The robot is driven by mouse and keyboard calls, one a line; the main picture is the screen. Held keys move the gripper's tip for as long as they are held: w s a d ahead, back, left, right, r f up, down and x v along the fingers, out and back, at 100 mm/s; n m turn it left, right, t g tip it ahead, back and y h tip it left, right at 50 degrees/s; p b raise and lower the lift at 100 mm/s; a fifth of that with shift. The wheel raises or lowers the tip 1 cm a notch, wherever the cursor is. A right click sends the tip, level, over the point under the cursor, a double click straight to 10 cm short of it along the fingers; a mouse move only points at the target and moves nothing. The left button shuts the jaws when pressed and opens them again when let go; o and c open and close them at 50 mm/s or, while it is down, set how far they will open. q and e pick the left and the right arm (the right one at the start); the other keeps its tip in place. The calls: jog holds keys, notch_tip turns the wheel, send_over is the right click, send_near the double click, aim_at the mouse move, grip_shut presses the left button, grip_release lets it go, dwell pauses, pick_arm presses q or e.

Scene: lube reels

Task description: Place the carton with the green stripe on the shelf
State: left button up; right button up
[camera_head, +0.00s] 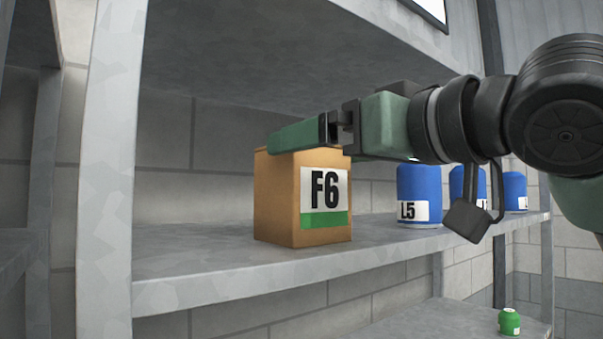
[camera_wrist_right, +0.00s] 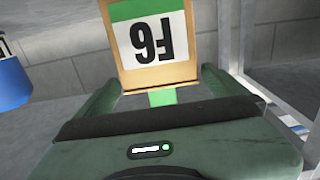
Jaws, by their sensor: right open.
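The carton with the green stripe (camera_head: 275,205) is a brown box labelled F6, and it stands upright on the grey metal shelf (camera_head: 215,283) near its front edge. My right gripper (camera_head: 305,139) is open at the carton's top, its near finger overlapping the upper edge in the head view. In the right wrist view the carton (camera_wrist_right: 156,77) appears upside down, beyond and between the two spread green fingers. I cannot tell whether a finger touches it. My left gripper is not in view.
Blue canisters stand to the carton's right, the nearest labelled L5 (camera_head: 418,192). A small green canister (camera_head: 509,322) is on a lower shelf. A grey upright post (camera_head: 108,160) is on the left and another shelf board (camera_head: 290,50) is overhead. Shelf left of the carton is clear.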

jog(key=b+v, duration=0.1)
jog(key=v, duration=0.4)
jog(key=shift+b, duration=0.3)
